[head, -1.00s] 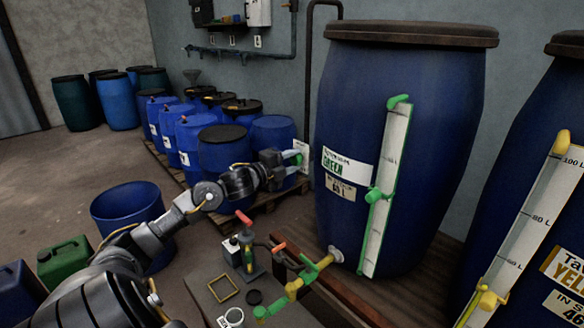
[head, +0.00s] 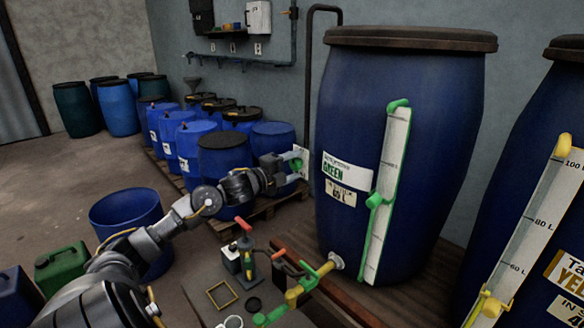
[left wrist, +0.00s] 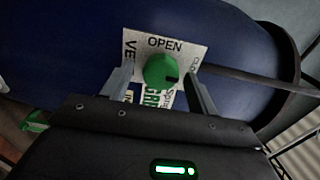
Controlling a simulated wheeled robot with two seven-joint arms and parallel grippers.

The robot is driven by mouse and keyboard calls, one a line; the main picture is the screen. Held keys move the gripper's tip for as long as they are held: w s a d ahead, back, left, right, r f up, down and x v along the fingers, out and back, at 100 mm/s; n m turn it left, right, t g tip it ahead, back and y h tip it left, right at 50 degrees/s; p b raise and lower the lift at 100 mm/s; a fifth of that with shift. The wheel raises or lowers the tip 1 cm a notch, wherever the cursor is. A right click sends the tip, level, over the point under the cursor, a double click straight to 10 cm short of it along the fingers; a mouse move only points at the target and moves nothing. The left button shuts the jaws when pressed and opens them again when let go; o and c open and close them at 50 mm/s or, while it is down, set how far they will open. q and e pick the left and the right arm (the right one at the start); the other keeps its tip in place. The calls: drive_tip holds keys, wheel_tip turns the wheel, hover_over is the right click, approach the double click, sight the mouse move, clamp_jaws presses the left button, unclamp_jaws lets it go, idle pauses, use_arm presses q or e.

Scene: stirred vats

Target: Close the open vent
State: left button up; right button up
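The vent is a round green knob (left wrist: 160,70) with a dark mark toward its lower right. It sits on a white label (left wrist: 190,48) reading OPEN, on the side of the large blue green-labelled vat (head: 400,130). In the left wrist view my left gripper (left wrist: 160,66) is open, with one finger on each side of the knob and gaps visible. In the head view the left gripper (head: 290,163) reaches the vat's left side, where the knob is partly hidden by the fingers. My right gripper is not in view.
A valve assembly with yellow and green pipes (head: 295,292) stands low before the vat. A second vat (head: 530,190) is at the right. Blue drums (head: 222,155) stand on a pallet behind my left arm. An open blue tub (head: 125,210) stands at the left.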

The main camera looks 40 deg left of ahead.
use_arm(q)
drive_tip(key=shift+s+f, duration=0.15)
drive_tip(key=shift+s, duration=0.35)
drive_tip(key=s+b, duration=0.2)
drive_tip(key=s, duration=0.7)
drive_tip(key=shift+s+a, duration=0.4)
drive_tip(key=shift+a, duration=0.05)
